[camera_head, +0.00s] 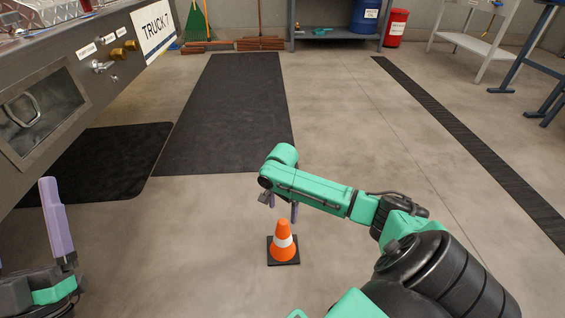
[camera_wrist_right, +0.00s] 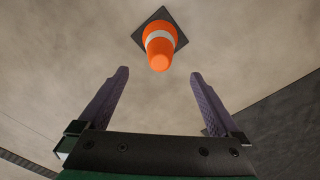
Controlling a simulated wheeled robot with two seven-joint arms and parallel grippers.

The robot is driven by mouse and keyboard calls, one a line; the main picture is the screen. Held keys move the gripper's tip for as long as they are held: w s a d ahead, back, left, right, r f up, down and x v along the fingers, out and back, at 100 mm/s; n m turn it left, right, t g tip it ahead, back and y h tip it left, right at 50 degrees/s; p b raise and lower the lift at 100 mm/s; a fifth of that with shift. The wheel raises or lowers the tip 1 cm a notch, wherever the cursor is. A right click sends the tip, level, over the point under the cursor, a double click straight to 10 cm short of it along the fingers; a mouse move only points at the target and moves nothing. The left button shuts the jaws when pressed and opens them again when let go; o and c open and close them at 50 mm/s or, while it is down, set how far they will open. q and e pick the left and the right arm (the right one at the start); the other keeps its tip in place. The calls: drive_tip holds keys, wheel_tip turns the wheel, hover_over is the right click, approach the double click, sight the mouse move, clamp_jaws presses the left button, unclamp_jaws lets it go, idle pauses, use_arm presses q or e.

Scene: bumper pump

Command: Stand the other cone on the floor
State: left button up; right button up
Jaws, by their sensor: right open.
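An orange cone (camera_head: 283,240) with a white band and a dark square base stands upright on the concrete floor, in the lower middle of the head view. It also shows in the right wrist view (camera_wrist_right: 160,42), beyond the fingertips. My right gripper (camera_head: 281,206) is open and empty, pointing down just above and beside the cone's tip; its two fingers (camera_wrist_right: 160,75) are spread apart with nothing between them. My left gripper (camera_head: 50,235) is at the lower left of the head view, with one purple finger clear; its opening cannot be made out. No second cone shows.
The truck side (camera_head: 90,75) with valves and a "TRUCK 7" sign fills the left. Dark mats (camera_head: 225,115) lie on the floor ahead. A blue drum (camera_head: 365,16), a red bin (camera_head: 396,28) and shelving stand at the back. Floor around the cone is clear.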

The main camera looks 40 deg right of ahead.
drive_tip(key=shift+r, duration=0.55)
drive_tip(key=w+a+n+t+y, duration=0.2)
drive_tip(key=w+a+n+t, duration=0.15)
drive_tip(key=a, duration=0.55)
drive_tip(key=w+a+n+t+y, duration=0.25)
drive_tip(key=a+n, duration=0.25)
drive_tip(key=a, duration=0.4)
drive_tip(key=w+a+r+n+t+y, duration=0.2)
drive_tip(key=a+r+n+t+y, duration=0.15)
drive_tip(key=a+r, duration=0.35)
use_arm(q)
wheel_tip(320, 180, down, 6)
drive_tip(key=w+d+g+y, duration=0.1)
drive_tip(key=shift+w+n+g, duration=0.15)
drive_tip(key=shift+n+g, duration=0.25)
use_arm(e)
drive_tip(key=s+r+n+t, duration=0.3)
drive_tip(key=r+t, duration=0.4)
drive_tip(key=r, duration=0.5)
drive_tip(key=s+r+n+t+y, duration=0.1)
drive_tip(key=s+r+n+t, duration=0.2)
drive_tip(key=r, duration=0.9)
drive_tip(key=n+t, duration=0.1)
drive_tip(key=t, duration=0.2)
drive_tip(key=shift+s+a+r+t, duration=0.25)
drive_tip(key=shift+a+r+t, duration=0.05)
drive_tip(key=shift+t, duration=0.05)
